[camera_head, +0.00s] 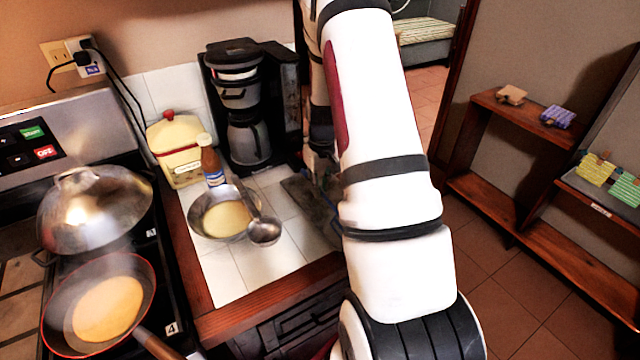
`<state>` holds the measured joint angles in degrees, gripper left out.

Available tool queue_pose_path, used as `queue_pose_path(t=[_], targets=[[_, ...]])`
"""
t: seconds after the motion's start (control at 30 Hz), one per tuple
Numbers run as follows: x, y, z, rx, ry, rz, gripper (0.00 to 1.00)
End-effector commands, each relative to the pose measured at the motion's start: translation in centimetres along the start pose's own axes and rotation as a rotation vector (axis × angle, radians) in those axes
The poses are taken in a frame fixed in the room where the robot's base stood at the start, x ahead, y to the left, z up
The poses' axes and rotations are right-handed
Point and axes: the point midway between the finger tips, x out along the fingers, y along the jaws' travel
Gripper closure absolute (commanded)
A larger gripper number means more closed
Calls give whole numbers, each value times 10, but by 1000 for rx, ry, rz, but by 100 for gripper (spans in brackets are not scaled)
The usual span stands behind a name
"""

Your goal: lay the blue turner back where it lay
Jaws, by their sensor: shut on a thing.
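My gripper (322,172) is low over the right part of the white tiled counter (262,290), beside the coffee maker. It is mostly hidden behind my white arm. It is shut on the blue turner, of which only a little blue (334,224) shows at the arm's left edge. A dark flat piece (303,197) lies at or just above the tiles left of the gripper. I cannot tell whether it is part of the turner, or whether the turner touches the counter.
A bowl (203,223) with batter and a ladle (264,230) stands left of the gripper. Behind are a bottle (211,167), a yellow canister (176,150) and a coffee maker (245,110). A frying pan (60,318) and a domed lid (95,212) are on the stove. The front tiles are clear.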

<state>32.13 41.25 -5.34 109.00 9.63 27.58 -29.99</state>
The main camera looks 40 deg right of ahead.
Motion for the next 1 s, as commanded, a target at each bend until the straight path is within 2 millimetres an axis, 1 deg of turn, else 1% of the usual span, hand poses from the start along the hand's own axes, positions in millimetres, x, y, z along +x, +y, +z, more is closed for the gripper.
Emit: queue_pose_path(t=[0.03,0.07,0.1,0.13,0.17,0.43,0.57,0.67,1.0], targets=[[0,0,0,0,0,0,100],[0,0,0,0,0,0,79],[0,0,0,0,0,0,69],[0,0,0,0,0,0,63],[0,0,0,0,0,0,60],[-1,0,0,0,1,0,60],[-8,0,-1,-1,3,1,60],[-22,0,-1,-2,4,1,60],[-89,1,-1,0,5,2,60]])
